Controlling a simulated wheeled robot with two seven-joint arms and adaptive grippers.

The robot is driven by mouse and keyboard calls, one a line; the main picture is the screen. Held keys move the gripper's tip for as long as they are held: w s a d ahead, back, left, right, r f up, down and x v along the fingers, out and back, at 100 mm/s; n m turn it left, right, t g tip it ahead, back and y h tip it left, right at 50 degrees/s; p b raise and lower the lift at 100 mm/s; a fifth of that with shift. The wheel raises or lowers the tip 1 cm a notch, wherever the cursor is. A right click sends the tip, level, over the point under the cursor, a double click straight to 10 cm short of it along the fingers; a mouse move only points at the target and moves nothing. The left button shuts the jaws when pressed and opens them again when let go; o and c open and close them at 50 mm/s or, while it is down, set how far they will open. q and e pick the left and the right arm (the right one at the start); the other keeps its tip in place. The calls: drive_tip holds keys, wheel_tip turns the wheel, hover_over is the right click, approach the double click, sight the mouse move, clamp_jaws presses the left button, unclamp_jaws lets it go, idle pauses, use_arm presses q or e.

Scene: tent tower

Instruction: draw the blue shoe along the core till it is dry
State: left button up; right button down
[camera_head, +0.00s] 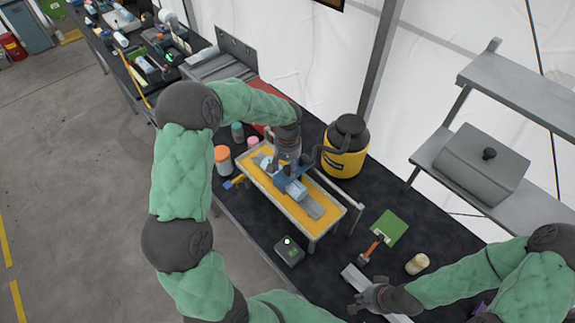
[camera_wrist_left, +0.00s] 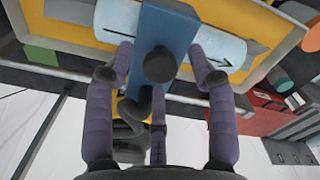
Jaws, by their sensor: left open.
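The blue shoe (camera_wrist_left: 165,28) lies across the pale blue core (camera_wrist_left: 226,52) in the left wrist view. A dark round knob (camera_wrist_left: 159,64) stands on the shoe's face. The core carries black arrows. In the head view the shoe (camera_head: 281,179) sits at the core (camera_head: 297,190), over the yellow-lined tray (camera_head: 262,192). My left gripper (camera_head: 287,158) is above the shoe. Its spread fingers (camera_wrist_left: 162,60) are on both sides of the shoe and knob; contact cannot be told. My right gripper (camera_head: 368,298) is low beside a grey bar (camera_head: 356,277); its fingers are too small to read.
A yellow and black canister (camera_head: 344,155) stands behind the tray. An orange-capped jar (camera_head: 223,160) is left of it. A dark box with a lit button (camera_head: 289,251), a brush (camera_head: 370,247), a green sheet (camera_head: 389,227) and a pale jar (camera_head: 417,264) lie in front and right.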

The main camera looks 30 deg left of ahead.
use_arm(q)
drive_tip(key=shift+f, duration=0.1)
